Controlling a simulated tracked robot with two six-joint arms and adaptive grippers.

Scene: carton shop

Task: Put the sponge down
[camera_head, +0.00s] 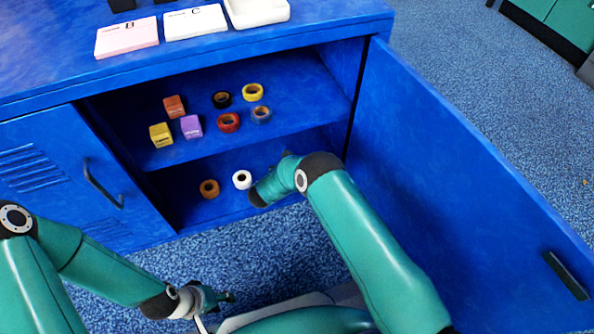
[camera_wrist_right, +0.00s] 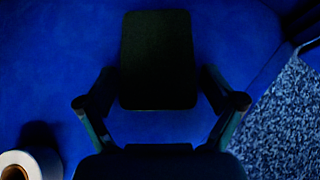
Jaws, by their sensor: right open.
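The sponge (camera_wrist_right: 158,60) shows in the right wrist view as a dark, nearly black upright rectangle against the blue cabinet surface. My right gripper (camera_wrist_right: 160,88) is open, with one finger on each side of the sponge's lower part and a gap visible on both sides. The sponge appears to lie on the blue surface. In the head view my right arm reaches into the lower compartment of the blue cabinet (camera_head: 180,172), and its fingers and the sponge are hidden there. My left gripper (camera_head: 222,298) is low at the front, outside the cabinet; its jaws are too small to read.
A white tape roll (camera_head: 242,180) and an orange-brown roll (camera_head: 209,189) stand in the lower compartment; the white one also shows in the wrist view (camera_wrist_right: 38,163). Several rolls and small boxes stand on the shelf above. The open door (camera_head: 450,170) bounds the right side.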

